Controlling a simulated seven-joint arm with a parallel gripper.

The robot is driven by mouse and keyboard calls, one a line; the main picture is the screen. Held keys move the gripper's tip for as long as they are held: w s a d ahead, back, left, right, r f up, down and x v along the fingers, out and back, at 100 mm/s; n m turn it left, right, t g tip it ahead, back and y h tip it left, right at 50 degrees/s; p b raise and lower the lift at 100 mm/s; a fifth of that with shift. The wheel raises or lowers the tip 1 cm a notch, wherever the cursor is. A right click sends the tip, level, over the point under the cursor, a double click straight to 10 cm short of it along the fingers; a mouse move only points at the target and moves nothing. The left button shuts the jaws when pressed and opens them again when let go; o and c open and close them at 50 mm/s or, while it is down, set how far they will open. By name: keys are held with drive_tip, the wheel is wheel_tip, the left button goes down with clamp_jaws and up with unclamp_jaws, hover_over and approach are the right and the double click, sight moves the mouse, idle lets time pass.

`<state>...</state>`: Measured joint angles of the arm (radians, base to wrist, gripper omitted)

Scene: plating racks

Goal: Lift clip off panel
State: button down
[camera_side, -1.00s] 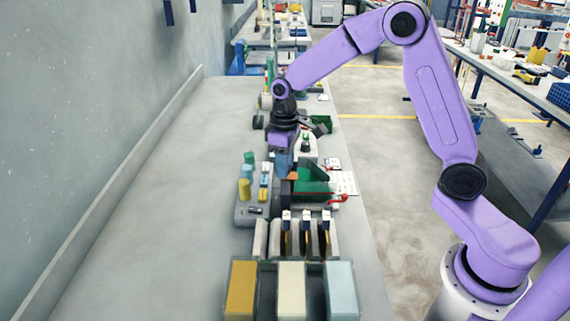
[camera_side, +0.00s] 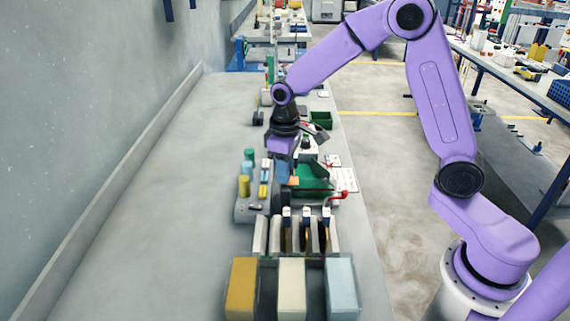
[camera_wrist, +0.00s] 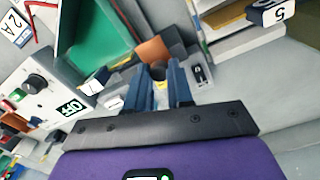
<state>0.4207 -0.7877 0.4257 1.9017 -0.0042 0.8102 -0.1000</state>
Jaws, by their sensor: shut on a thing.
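My gripper (camera_wrist: 158,72) has two blue fingers. They are shut on a small dark, round-ended piece (camera_wrist: 158,71) with a yellow bit by it, which appears to be the clip. A copper-orange plate (camera_wrist: 154,48), likely the panel, is just beyond the fingertips. Whether the clip still touches it cannot be told. In the side view my gripper (camera_side: 287,172) is low over the bench, with the copper-orange plate (camera_side: 293,181) at its fingertips, left of a green tray (camera_side: 313,177). The fingers hide most of the clip.
A grey block with yellow and teal cylinders (camera_side: 244,186) stands left of my gripper. A slotted rack (camera_side: 294,235) and three coloured blocks (camera_side: 291,287) stand nearer the camera. A control box (camera_wrist: 45,95) reading OFF is at the wrist view's left. The bench's left side is clear.

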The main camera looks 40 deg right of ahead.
drive_tip(key=shift+s+a, duration=0.15)
drive_tip(key=shift+a, duration=0.05)
drive_tip(key=c, duration=1.3)
unclamp_jaws()
drive_tip(key=shift+o, duration=0.2)
wheel_tip(320, 180, up, 18)
drive_tip(key=shift+f, duration=0.25)
drive_tip(key=s+d+f+n, duration=0.1)
drive_tip(key=s+f+n, duration=0.2)
drive_tip(key=s, duration=1.1)
drive_tip(key=s+d+f+n, duration=0.1)
drive_tip(key=s+f+n, duration=0.3)
drive_tip(key=s+f, duration=0.4)
drive_tip(key=s, duration=0.7)
drive_tip(key=shift+d+f, duration=0.2)
drive_tip(key=shift+f, duration=0.05)
